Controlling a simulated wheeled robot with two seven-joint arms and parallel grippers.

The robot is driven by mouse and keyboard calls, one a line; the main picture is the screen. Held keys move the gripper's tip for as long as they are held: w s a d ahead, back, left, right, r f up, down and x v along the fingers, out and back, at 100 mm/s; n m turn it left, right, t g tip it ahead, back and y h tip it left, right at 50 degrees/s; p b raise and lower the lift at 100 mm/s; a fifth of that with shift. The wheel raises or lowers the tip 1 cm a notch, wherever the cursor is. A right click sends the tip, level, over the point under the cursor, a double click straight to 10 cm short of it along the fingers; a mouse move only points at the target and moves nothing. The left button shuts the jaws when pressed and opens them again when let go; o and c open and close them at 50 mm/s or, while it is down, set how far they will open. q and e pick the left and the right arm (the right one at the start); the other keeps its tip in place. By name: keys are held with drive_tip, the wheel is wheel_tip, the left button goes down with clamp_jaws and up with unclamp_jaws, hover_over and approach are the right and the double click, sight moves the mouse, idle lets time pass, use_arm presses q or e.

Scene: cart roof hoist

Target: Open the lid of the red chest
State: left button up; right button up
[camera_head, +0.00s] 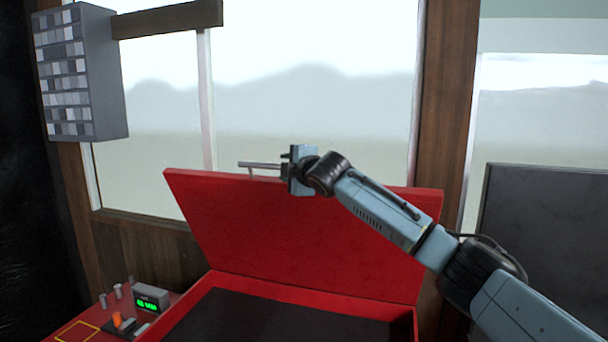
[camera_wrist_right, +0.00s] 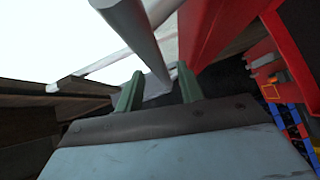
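The red chest (camera_head: 230,284) stands in front of me with its lid (camera_head: 290,235) raised steeply and leaning back. Its dark interior (camera_head: 270,322) shows. A grey bar handle (camera_head: 258,165) sits near the lid's upper edge. My right gripper (camera_head: 286,165) is at the right part of this handle. The lid also shows as a red panel (camera_wrist_right: 205,30) beside the fingers. My left gripper is not in view.
A small control panel with a green display (camera_head: 151,298) and an orange knob stands left of the chest. A grey drawer cabinet (camera_head: 85,70) hangs at upper left. Windows are behind the lid, with a wooden post (camera_head: 445,90). A dark panel (camera_head: 550,220) stands at right.

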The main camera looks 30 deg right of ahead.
drive_tip(key=s+r+b, duration=0.1)
drive_tip(key=s+b, duration=0.2)
drive_tip(key=s, duration=0.7)
drive_tip(key=shift+s+a+r, duration=0.15)
drive_tip(key=shift+s+r, duration=0.05)
drive_tip(key=shift+s, duration=0.1)
